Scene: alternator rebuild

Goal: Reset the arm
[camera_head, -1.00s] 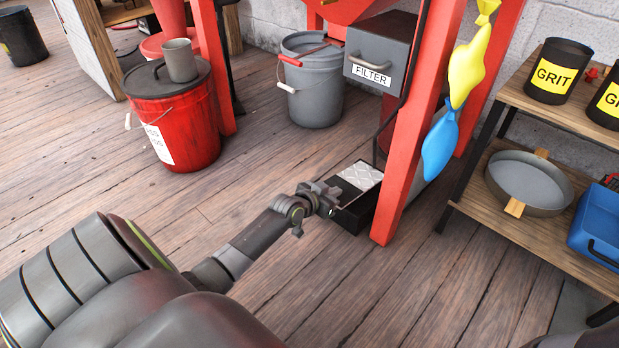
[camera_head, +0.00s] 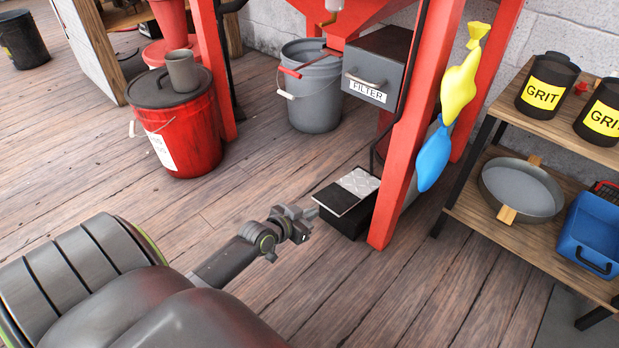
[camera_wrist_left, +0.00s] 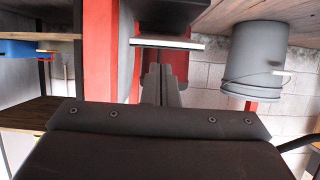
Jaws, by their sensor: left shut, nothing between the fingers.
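My left gripper (camera_head: 308,213) is shut and empty. It is held low over the floor, just left of a black foot pedal box with a silver tread plate (camera_head: 358,182) on top. In the head view a small gap seems to lie between the fingertips and the pedal's near left corner. In the left wrist view, which looks upside down, the closed fingers (camera_wrist_left: 160,82) point toward the pedal's pale-edged plate (camera_wrist_left: 167,43). My right gripper is not in view.
The red cabinet leg (camera_head: 415,130) stands right of the pedal. A grey bucket (camera_head: 314,100) and filter box (camera_head: 385,55) are behind. A lidded red bucket (camera_head: 185,135) stands left, and a wooden shelf (camera_head: 480,222) right. The floor left of the pedal is clear.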

